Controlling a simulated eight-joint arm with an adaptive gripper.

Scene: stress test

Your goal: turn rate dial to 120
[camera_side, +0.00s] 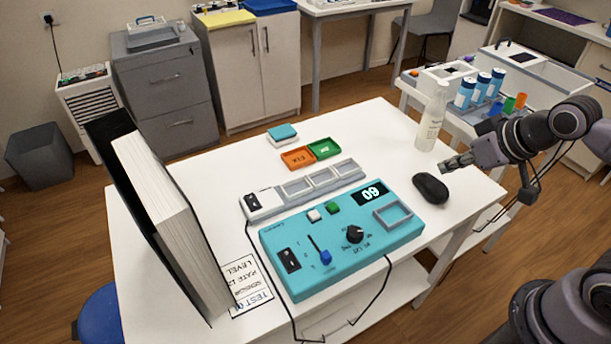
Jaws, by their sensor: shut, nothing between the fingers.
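A teal control box (300,266) lies on the white table. Its black rate dial (355,234) is a round knob near the front middle, with small markings around it that are too small to read surely. A black display (370,192) on the box shows 60, upside down in this view. My gripper (444,165) is shut and empty. It hangs at the right side of the table, near a black mouse and well to the right of the dial, not touching the box.
A black mouse (430,188) and a white bottle (432,118) stand near my gripper. A tall binder (160,200) stands at left. A cable runs along the front.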

